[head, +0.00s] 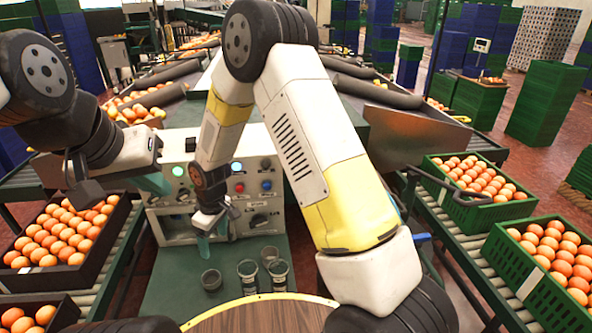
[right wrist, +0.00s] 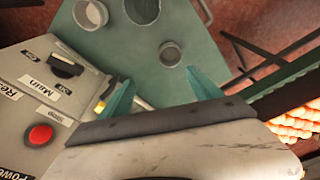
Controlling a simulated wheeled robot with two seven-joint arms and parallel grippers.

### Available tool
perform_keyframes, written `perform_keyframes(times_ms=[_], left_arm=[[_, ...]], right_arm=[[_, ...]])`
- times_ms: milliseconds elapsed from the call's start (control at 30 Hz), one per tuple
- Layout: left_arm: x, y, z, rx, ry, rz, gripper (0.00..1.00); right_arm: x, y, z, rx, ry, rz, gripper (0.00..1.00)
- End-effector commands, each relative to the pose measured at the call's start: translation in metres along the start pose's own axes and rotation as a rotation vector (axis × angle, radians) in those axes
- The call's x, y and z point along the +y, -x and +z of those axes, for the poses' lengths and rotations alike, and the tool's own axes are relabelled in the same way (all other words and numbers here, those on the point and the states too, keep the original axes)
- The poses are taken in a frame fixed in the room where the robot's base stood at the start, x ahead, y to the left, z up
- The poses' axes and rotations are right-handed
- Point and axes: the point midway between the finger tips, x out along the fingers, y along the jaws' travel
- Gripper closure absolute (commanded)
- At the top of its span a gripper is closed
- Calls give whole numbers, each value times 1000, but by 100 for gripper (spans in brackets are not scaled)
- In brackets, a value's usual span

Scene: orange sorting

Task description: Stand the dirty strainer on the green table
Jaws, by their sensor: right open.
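Several small round cup-like strainers stand on the green table (head: 165,288): a dark grey one (head: 211,281) at the left, and others close together to its right (head: 248,268) (head: 278,268). I cannot tell for sure which strainer is dirty. My right gripper (head: 212,238) is open and empty above the table, between the control panel and the strainers; its green fingers (right wrist: 160,92) are spread. My left gripper (head: 153,184) hangs in front of the panel's left side, its jaws unclear.
The control panel (head: 255,190), with buttons and knobs, stands at the table's back. A round wooden top (head: 262,318) is at the front. Orange crates (head: 112,228) (head: 480,222) stand on roller conveyors at both sides. My right arm crosses the middle of the head view.

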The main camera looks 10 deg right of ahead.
Motion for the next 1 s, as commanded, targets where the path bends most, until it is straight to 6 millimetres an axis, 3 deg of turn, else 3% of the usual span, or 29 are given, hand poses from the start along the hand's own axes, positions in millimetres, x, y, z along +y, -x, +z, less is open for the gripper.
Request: perform_keyframes(times_ms=[33,200,333,500,733,900,1000], left_arm=[[0,0,0,0,0,0,100],[0,0,0,0,0,0,100],[0,0,0,0,0,0,100],[0,0,0,0,0,0,100],[0,0,0,0,0,0,100],[0,0,0,0,0,0,100],[0,0,0,0,0,0,100]], right_arm=[[13,31,4,26,-48,18,27],[42,128,37,94,-228,60,27],[51,194,72,148,-364,88,27],[48,266,126,224,-536,122,27],[18,334,201,334,-759,158,27],[-10,358,241,403,-881,176,27],[-20,363,254,427,-924,182,27]])
